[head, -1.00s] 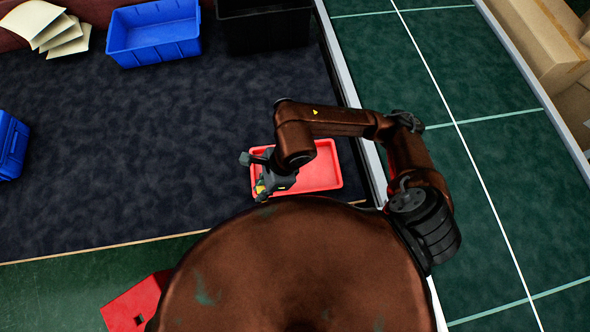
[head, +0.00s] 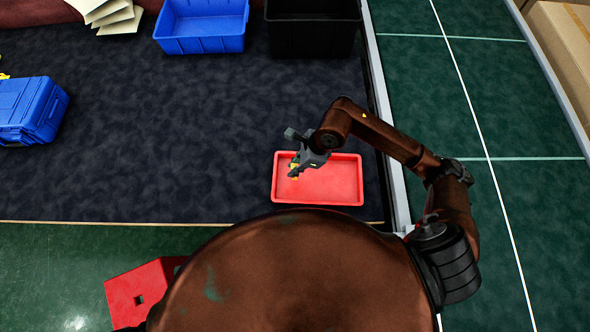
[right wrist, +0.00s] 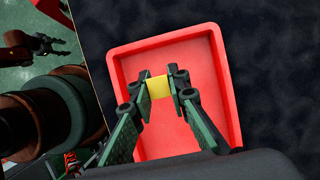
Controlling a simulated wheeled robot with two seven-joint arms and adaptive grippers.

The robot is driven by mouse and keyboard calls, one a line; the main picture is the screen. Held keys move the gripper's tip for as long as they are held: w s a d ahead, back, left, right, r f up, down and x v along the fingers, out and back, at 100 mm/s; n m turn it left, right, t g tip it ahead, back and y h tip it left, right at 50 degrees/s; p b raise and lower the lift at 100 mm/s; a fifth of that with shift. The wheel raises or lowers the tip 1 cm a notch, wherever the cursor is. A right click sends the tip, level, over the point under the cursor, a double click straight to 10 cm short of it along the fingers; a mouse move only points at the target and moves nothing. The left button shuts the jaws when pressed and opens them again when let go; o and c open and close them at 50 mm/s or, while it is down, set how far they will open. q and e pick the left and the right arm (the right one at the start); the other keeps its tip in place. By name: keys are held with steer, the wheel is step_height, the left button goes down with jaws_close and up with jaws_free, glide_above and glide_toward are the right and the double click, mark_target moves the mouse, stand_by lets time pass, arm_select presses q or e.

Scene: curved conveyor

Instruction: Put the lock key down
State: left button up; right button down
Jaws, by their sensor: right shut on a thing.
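My right gripper (head: 296,168) is shut on the lock key (right wrist: 158,88), of which a small yellow block-like part shows between the fingertips in the right wrist view. In the head view the gripper is over the left part of a shallow red tray (head: 335,188), and a bit of yellow shows at its fingers. The right wrist view also shows the red tray (right wrist: 208,70) behind the fingers. I cannot tell whether the key touches the tray floor. My left gripper is not in the head view.
A blue case (head: 30,110) lies at the left of the dark table (head: 170,150). A blue bin (head: 203,45) and a black bin (head: 312,40) stand at the back, beside cream sheets (head: 105,12). A green conveyor (head: 450,100) runs along the right. The table's middle is clear.

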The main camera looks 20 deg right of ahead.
steer(key=shift+w+d+f, duration=0.1)
steer(key=shift+w+f, duration=0.05)
steer(key=shift+f, duration=0.1)
steer(key=shift+w+d+f, duration=0.1)
steer(key=shift+w+f, duration=0.05)
steer(key=shift+f, duration=1.6)
steer(key=shift+f, duration=0.1)
steer(key=c, duration=1.8)
jaws_free()
steer(key=shift+c, duration=0.2)
steer(key=v, duration=1.2)
